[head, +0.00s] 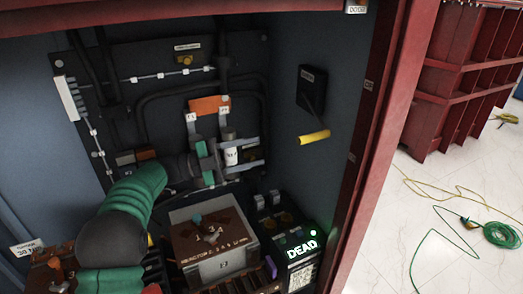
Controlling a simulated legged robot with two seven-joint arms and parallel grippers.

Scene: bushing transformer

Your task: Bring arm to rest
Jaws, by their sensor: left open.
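My left arm comes in from the lower left, with green sleeves and a dark elbow. Its gripper (257,152) is open inside the cabinet, in front of the back wall, its two grey fingers pointing right. A white labelled cylinder (231,156) shows between or just behind the fingers; I cannot tell if they touch it. An orange block (209,105) with two pale labelled strips hangs just above the gripper. My right gripper is not in view.
A grey box with a brown top (211,232) stands below the gripper. Right of it is a unit with a lit DEAD display (300,246). A yellow-handled lever (314,137) sticks out from the right wall. The red cabinet frame (378,130) bounds the right side; cables lie on the floor outside.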

